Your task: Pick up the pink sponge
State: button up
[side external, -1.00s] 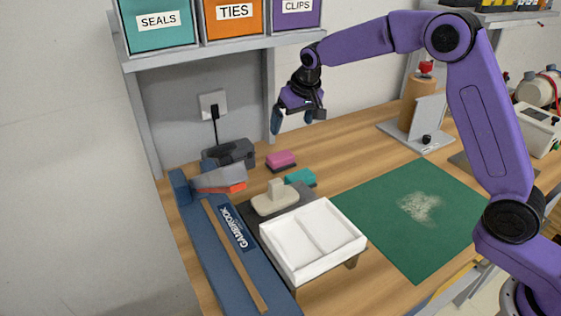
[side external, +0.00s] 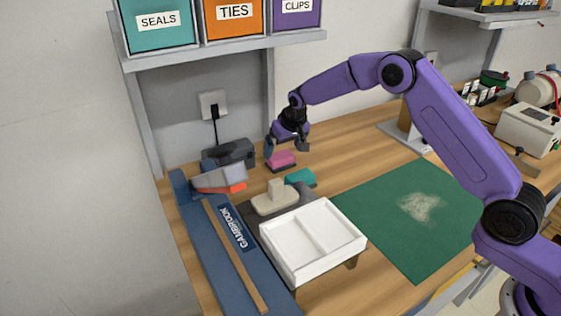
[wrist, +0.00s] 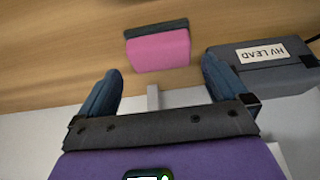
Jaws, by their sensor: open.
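The pink sponge (side external: 281,160) lies on the wooden bench, with a dark layer along one side. It also shows in the wrist view (wrist: 160,50), ahead of the fingertips and between their lines. My gripper (side external: 287,148) is just above the sponge in the side view. In the wrist view my gripper (wrist: 158,82) has its two blue fingers spread wide with nothing between them. I see no contact with the sponge.
A dark box labelled HV LEAD (wrist: 262,62) stands close to the right finger. A teal sponge (side external: 300,177), a beige block with a handle (side external: 275,200) and a white divided tray (side external: 350,243) are nearer. A grey-and-orange tool (side external: 220,178) lies left. A shelf with bins (side external: 230,45) hangs above.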

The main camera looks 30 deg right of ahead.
aim_at(280, 155)
jog(key=shift+x, duration=2.65)
jog(key=shift+s, duration=0.1)
jog(key=c, duration=0.8)
jog(key=shift+r, duration=0.1)
jog(key=shift+r, duration=0.4)
notch_tip(280, 155, up, 2)
jog(key=shift+r, duration=0.1)
jog(key=s+r, duration=0.3)
jog(key=s, duration=0.1)
jog(key=s+d+r, duration=0.1)
jog(key=s+r, duration=0.2)
jog(key=s, duration=0.2)
jog(key=s+d+r, duration=0.1)
jog(key=s+r, duration=0.2)
jog(key=s, duration=0.1)
jog(key=shift+s+d+r, duration=0.2)
jog(key=shift+s+r, duration=0.2)
